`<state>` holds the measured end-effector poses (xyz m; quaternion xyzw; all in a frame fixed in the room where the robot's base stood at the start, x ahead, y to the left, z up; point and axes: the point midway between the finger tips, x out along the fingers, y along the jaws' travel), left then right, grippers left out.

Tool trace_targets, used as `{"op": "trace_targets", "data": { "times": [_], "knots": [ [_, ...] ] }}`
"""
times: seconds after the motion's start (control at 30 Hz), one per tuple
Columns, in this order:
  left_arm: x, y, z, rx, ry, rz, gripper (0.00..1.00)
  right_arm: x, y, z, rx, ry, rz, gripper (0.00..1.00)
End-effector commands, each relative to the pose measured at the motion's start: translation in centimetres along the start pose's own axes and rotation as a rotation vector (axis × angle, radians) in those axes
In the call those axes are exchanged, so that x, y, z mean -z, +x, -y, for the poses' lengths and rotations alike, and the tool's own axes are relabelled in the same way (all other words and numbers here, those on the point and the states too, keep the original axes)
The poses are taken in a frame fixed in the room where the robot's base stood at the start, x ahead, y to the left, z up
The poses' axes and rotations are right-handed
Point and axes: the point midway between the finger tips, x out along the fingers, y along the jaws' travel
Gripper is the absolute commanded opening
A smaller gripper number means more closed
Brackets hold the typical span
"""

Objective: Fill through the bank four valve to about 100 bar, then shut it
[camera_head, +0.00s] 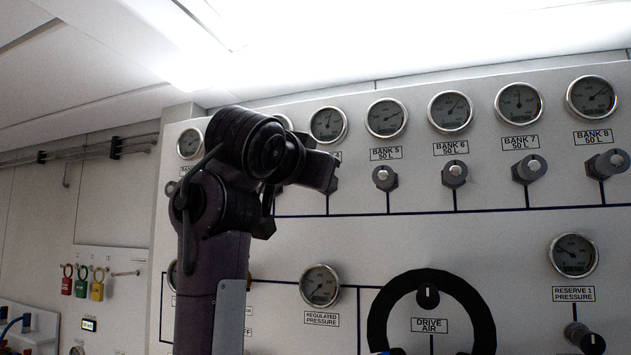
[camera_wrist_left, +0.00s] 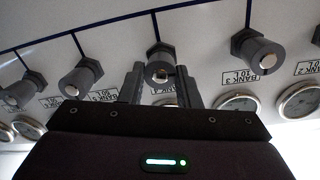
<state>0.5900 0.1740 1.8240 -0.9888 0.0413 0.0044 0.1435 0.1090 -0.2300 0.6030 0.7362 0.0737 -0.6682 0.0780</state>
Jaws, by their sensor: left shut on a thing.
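My left arm reaches up to the panel in the head view, with the left gripper (camera_head: 326,178) at the bank four position, left of bank 5. The wrist view is upside down. There the two fingers of the left gripper (camera_wrist_left: 160,84) stand either side of the bank four valve knob (camera_wrist_left: 160,62), shut on it. The bank four gauge (camera_head: 328,125) shows above the gripper in the head view, its needle pointing roughly upward. The bank four label is mostly hidden. The regulated pressure gauge (camera_head: 320,286) is lower on the panel; its reading is too small to tell.
The bank 5 knob (camera_head: 385,178) and bank 6 knob (camera_head: 454,174) stick out to the right. The bank 3 knob (camera_wrist_left: 258,50) is beside the gripper in the wrist view. Padlocks (camera_head: 82,284) hang at left.

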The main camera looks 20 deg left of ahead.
Motion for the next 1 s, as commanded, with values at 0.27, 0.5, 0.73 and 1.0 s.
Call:
{"op": "trace_targets", "data": {
  "times": [0.27,0.5,0.73,1.0],
  "knots": [
    [-0.2,0.1,0.0,0.002,0.264,0.015,0.07,-0.2,0.9,0.0,0.000,0.000,0.001,0.51],
    [-0.1,0.1,-0.1,0.004,0.492,0.026,0.07,-0.3,1.5,0.1,0.000,0.000,0.003,0.51],
    [-0.1,0.0,-0.1,0.006,0.710,0.037,0.07,-0.4,2.0,0.1,0.001,0.000,0.004,0.51],
    [-0.1,0.0,-0.1,0.009,0.965,0.049,0.07,-0.5,2.6,0.1,0.001,0.000,0.004,0.51]
  ]
}}
